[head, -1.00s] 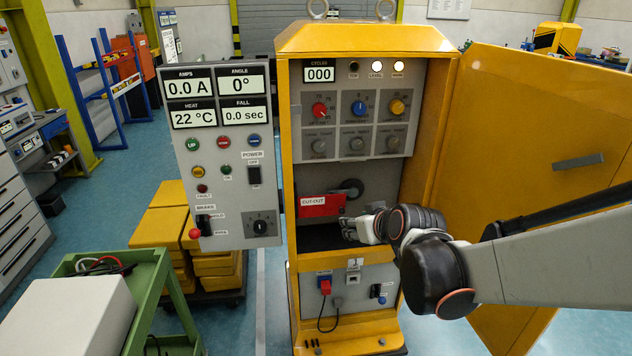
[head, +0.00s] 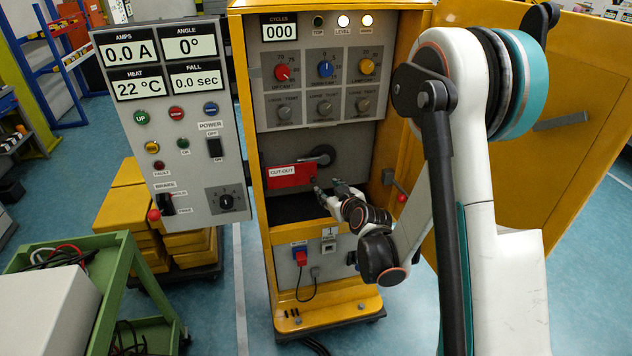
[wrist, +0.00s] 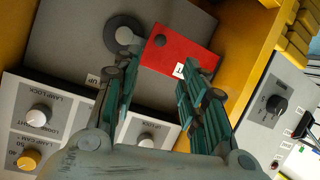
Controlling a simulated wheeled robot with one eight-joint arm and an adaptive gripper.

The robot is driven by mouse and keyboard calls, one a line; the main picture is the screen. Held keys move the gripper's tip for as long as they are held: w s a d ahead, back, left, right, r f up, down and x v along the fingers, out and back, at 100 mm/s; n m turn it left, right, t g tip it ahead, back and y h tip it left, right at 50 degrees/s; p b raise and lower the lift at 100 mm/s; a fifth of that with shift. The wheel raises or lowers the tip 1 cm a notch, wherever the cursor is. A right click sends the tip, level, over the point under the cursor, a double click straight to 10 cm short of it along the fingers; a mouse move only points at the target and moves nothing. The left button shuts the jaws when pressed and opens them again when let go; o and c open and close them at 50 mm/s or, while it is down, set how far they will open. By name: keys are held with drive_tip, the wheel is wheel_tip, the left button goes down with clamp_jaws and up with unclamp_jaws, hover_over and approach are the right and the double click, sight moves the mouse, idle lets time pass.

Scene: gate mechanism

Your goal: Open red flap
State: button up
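The red flap labelled CUT-OUT (head: 291,175) is on the recessed grey panel inside the yellow cabinet. It looks closed, lying flat against the panel. My gripper (head: 328,187) is just right of its right end. In the wrist view the red flap (wrist: 188,48) lies beyond my fingertips, with a dark round spot near one end. My gripper (wrist: 160,72) is open there, its two green-grey fingers apart and nothing held. The right finger overlaps the flap's lower edge in the picture; I cannot tell whether it touches.
A round grey knob (head: 321,155) sits right above the flap. A control panel with dials (head: 325,85) is above. The yellow cabinet door (head: 570,110) stands open at right, behind my arm. A meter panel (head: 180,130) juts out left. A green cart (head: 110,290) stands front left.

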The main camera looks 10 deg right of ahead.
sight(314, 180)
drive_tip(key=b+x, duration=0.3)
drive_tip(key=x, duration=1)
drive_tip(key=shift+w+b, duration=0.15)
drive_tip(key=shift+b, duration=0.2)
clamp_jaws()
